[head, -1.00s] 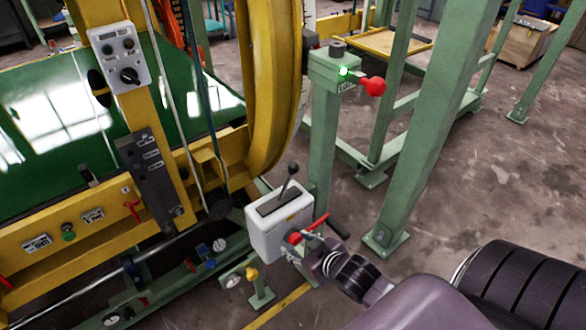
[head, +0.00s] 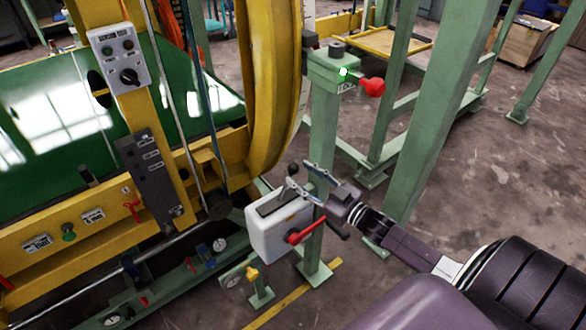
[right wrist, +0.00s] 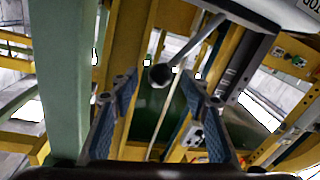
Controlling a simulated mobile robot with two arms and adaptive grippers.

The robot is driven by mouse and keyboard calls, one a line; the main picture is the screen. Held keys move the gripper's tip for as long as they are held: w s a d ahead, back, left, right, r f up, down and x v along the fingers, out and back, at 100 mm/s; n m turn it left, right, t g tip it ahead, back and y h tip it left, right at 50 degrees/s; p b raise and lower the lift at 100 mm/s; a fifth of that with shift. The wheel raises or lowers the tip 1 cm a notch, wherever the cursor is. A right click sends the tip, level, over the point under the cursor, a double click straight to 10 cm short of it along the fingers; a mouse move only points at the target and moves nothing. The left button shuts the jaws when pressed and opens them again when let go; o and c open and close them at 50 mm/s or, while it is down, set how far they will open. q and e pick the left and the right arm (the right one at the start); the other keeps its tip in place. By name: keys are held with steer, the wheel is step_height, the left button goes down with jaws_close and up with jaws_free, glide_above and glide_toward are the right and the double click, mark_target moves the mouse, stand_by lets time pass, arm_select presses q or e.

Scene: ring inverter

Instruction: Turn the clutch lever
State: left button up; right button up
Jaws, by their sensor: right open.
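A white control box (head: 279,232) stands at the lower middle of the head view, beside the yellow frame. A lever with a round black knob (head: 293,168) rises from the slot in its top. A red handle (head: 305,230) sits on its side. My right gripper (head: 300,175) is open at the black knob, its fingers partly covering the lever. In the right wrist view the dark knob (right wrist: 159,74) and its grey stem lie between the open fingers of my right gripper (right wrist: 160,92), with gaps on both sides. No label shows which lever is the clutch. My left gripper is not in view.
The yellow frame (head: 268,100) and green drum (head: 60,130) fill the left. The floor at right (head: 500,180) is clear.

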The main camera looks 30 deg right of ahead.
mark_target(293, 169)
steer(key=shift+w+a, duration=0.2)
steer(key=shift+w, duration=0.8)
steer(key=shift+w+a, duration=0.2)
steer(key=shift+w, duration=0.8)
jaws_close()
